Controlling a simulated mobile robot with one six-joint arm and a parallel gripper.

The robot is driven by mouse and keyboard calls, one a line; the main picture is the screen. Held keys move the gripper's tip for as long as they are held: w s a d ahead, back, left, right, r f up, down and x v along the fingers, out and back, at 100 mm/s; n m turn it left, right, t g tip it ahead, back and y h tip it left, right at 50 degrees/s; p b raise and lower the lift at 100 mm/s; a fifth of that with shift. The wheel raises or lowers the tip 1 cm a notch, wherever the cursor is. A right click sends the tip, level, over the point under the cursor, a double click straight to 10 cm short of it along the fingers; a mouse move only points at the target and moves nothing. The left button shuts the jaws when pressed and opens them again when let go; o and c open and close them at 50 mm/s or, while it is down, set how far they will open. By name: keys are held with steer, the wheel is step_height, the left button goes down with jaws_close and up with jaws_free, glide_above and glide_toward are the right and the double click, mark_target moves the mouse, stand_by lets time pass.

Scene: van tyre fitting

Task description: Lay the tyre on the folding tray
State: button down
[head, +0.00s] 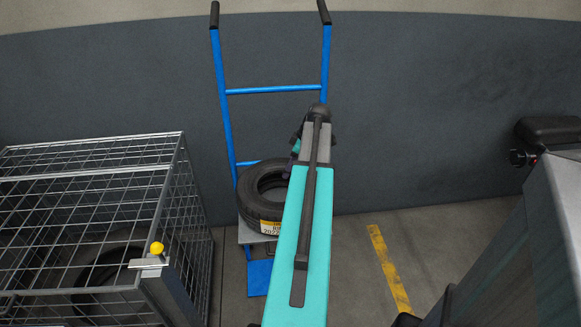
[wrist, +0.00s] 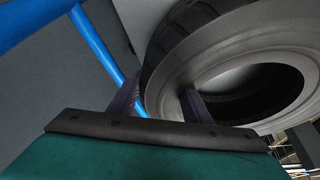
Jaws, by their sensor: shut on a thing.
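The black tyre (head: 249,203), with a yellow and white label, lies roughly flat at the blue hand truck in the head view. The grey folding tray (head: 246,236) shows just below it; I cannot tell whether they touch. My gripper (head: 291,168) is at the tyre's right rear side, partly hidden by my arm, which also covers the tyre's right part. In the wrist view, my gripper (wrist: 160,98) has one finger outside the tyre (wrist: 205,55) and one inside its hole, shut on its wall.
The blue hand truck (head: 222,100) stands upright against the dark wall, its blue toe plate (head: 259,277) low on the floor. A wire cage (head: 165,225) at the left holds another tyre (head: 92,285). A yellow floor stripe (head: 388,268) and open floor lie to the right.

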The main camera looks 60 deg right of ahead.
steer(key=shift+f, duration=0.15)
steer(key=c, duration=0.9)
jaws_free()
steer(key=shift+c, duration=0.2)
steer(key=v, duration=1.2)
steer(key=shift+s+p, duration=0.1)
steer(key=shift+p, duration=0.2)
